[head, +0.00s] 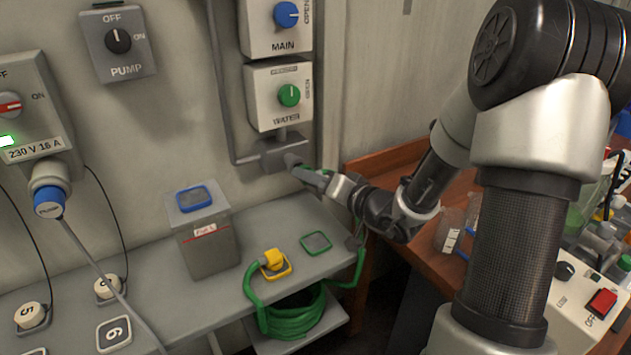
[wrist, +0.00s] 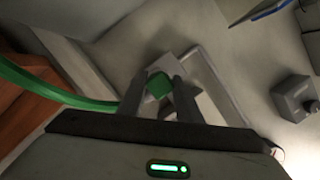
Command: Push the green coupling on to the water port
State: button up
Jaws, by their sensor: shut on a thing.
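My gripper (head: 312,176) is at the grey water port (head: 292,158), under the panel with the green WATER knob (head: 289,95). It is shut on the green coupling, whose end shows between the two fingers in the wrist view (wrist: 158,86). The fingers mostly hide the coupling in the head view. The grey port block (wrist: 178,64) lies just beyond the coupling in the wrist view. I cannot tell whether coupling and port touch or a small gap is between them. The green hose (wrist: 55,92) runs from the coupling off to the left in the wrist view.
A grey canister (head: 206,243) with a blue-framed top and a yellow fitting (head: 273,261) stand on the shelf. A wooden bench (head: 390,170) with containers is at right, below my arm.

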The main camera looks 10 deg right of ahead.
jog(key=shift+w+a, duration=0.15)
jog(key=shift+w, duration=0.2)
jog(key=shift+b, duration=2.05)
dwell(1.4)
jog(key=shift+w+a+b, duration=0.15)
jog(key=shift+w+b, duration=0.25)
jog(key=shift+w, duration=0.1)
dwell(0.5)
jog(key=o, duration=1.1)
jog(key=shift+c, duration=0.2)
jog(key=v, duration=1.7)
jog(key=shift+s+p, duration=0.25)
jog(key=shift+p, duration=0.05)
